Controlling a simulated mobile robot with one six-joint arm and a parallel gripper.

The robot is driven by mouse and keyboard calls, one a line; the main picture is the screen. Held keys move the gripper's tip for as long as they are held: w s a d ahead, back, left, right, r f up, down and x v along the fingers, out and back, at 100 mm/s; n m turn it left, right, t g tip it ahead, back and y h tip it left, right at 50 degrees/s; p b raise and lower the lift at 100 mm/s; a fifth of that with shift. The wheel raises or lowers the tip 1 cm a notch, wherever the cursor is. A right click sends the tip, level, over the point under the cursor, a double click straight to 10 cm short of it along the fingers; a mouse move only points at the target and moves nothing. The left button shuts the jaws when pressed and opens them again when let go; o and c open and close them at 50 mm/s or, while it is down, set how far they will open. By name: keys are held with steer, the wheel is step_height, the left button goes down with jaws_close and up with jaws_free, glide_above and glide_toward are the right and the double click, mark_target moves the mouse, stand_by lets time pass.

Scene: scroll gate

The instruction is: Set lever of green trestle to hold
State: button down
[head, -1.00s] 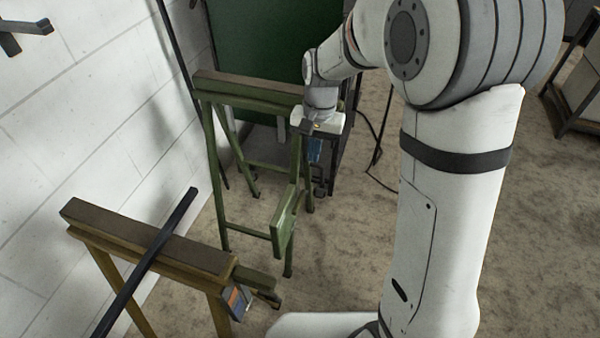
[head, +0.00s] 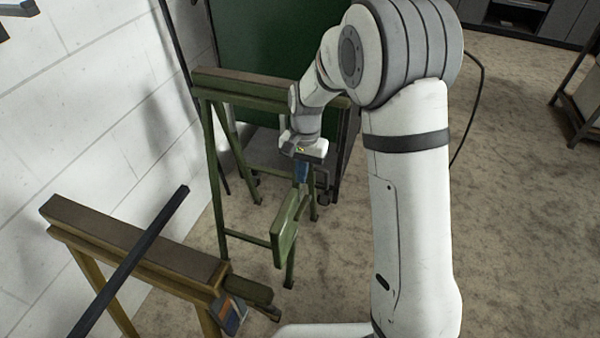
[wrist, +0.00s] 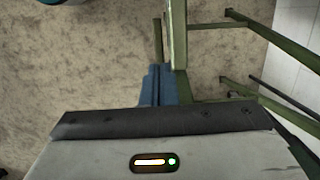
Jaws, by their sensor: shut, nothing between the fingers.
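The green trestle (head: 214,170) stands by the white wall, with a brown-topped beam. A green lever-like piece (head: 286,230) with a broad end hangs at its near right leg; I cannot read any hold mark. My gripper (head: 301,180) has blue fingers, shut and empty, pointing down just above the upper part of this piece. I cannot tell if they touch it. In the wrist view, the shut fingers (wrist: 158,72) are beside a green trestle leg (wrist: 178,35), and a thin green bar (wrist: 157,40) shows just beyond their tips.
A yellow-legged trestle (head: 88,268) stands in front at the left, with a dark bar (head: 135,258) across it and a labelled plate (head: 230,314) at its end. A green panel (head: 258,40) stands behind the green trestle.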

mark_target(299, 209)
steer(key=f+b, duration=0.1)
steer(key=f, duration=0.2)
steer(key=s+f+b, duration=0.1)
steer(key=f, duration=0.2)
steer(key=f+b, duration=0.1)
steer(key=f, duration=0.3)
steer(key=shift+s+a+b, duration=0.25)
steer(key=shift+s+b, duration=0.05)
steer(key=shift+a, duration=0.15)
steer(key=shift+f, duration=0.1)
